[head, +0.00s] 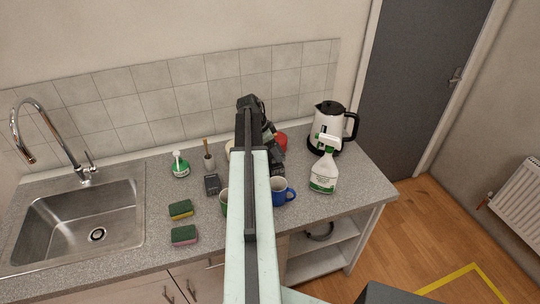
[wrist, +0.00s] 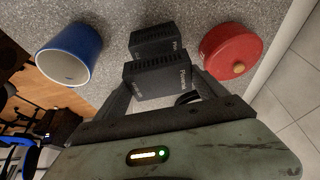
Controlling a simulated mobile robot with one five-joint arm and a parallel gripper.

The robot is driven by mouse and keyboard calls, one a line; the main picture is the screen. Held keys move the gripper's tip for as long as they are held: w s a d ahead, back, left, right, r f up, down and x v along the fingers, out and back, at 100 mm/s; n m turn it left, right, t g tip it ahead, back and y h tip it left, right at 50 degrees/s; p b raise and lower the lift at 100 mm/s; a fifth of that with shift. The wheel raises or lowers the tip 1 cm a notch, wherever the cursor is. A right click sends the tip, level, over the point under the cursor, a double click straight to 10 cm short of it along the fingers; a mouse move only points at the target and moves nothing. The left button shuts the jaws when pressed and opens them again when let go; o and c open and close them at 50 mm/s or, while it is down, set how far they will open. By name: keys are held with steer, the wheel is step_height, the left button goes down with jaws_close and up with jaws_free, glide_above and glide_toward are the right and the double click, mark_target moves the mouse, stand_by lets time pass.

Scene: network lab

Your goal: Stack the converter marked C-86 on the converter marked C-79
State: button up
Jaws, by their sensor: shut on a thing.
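My gripper (wrist: 162,84) is shut on a dark box-shaped converter (wrist: 158,79), with a finger on either side of it. Its pale lettering is too small to read surely. A second dark converter (wrist: 155,41) stands just beyond the held one in the wrist view, on the worktop; I cannot tell whether they touch. Its mark is not readable either. In the head view my arm covers much of this area, with my gripper (head: 268,132) near the back. A small dark box (head: 212,184) lies left of my arm; its mark is unreadable.
A blue mug (wrist: 70,54) and a red lidded pot (wrist: 231,52) flank the converters. A spray bottle (head: 324,172) and kettle (head: 328,128) stand at the right. Sponges (head: 181,209), a green-and-white bottle (head: 180,166) and the sink (head: 80,220) are at the left.

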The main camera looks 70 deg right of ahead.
steer(key=shift+d+f+b, duration=0.15)
steer(key=shift+f+b, duration=1.8)
steer(key=shift+w+r, duration=0.2)
steer(key=shift+f, duration=0.15)
steer(key=o, duration=1.6)
steer(key=shift+s, duration=0.1)
steer(key=shift+r+p, duration=0.45)
steer(key=shift+p, duration=0.05)
steer(key=p+v, duration=1)
steer(key=v, duration=0.1)
steer(key=shift+r, duration=0.2)
